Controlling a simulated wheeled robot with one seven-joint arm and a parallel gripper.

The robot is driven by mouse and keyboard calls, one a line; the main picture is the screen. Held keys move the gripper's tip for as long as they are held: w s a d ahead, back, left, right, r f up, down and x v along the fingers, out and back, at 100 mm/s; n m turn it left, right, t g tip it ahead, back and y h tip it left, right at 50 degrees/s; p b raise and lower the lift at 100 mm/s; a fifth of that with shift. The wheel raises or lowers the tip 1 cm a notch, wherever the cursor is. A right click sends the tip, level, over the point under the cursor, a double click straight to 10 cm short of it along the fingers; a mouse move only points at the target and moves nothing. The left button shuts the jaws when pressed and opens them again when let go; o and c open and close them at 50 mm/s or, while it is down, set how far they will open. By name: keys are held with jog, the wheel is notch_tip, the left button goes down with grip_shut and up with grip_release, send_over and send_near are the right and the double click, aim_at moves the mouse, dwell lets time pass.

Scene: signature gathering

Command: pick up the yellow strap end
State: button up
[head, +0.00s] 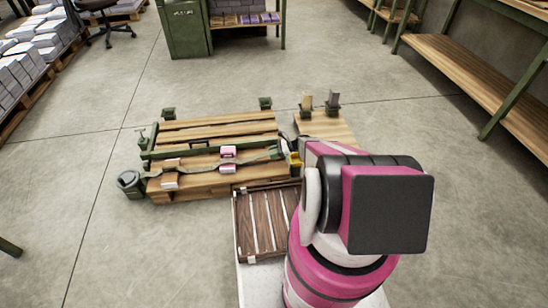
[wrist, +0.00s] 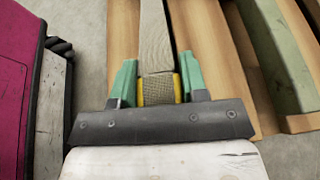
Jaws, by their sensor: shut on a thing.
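In the wrist view my gripper (wrist: 158,64) has its two green fingers shut on the yellow strap end (wrist: 158,91), a woven piece with yellow edges. A grey-beige strap (wrist: 154,35) runs on from it, away from the gripper, over light wooden slats. In the head view a small yellow spot (head: 295,160) shows by the right end of the low wooden bench (head: 215,126). My arm hides most of the gripper there.
A small wooden stand (head: 325,127) is at the right. A slatted wooden panel (head: 262,225) lies nearer me. Open floor lies left.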

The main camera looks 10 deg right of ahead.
jog(key=s+a+r, duration=0.6)
jog(key=a, duration=0.3)
jog(key=shift+a+r, duration=0.25)
jog(key=shift+r, duration=0.15)
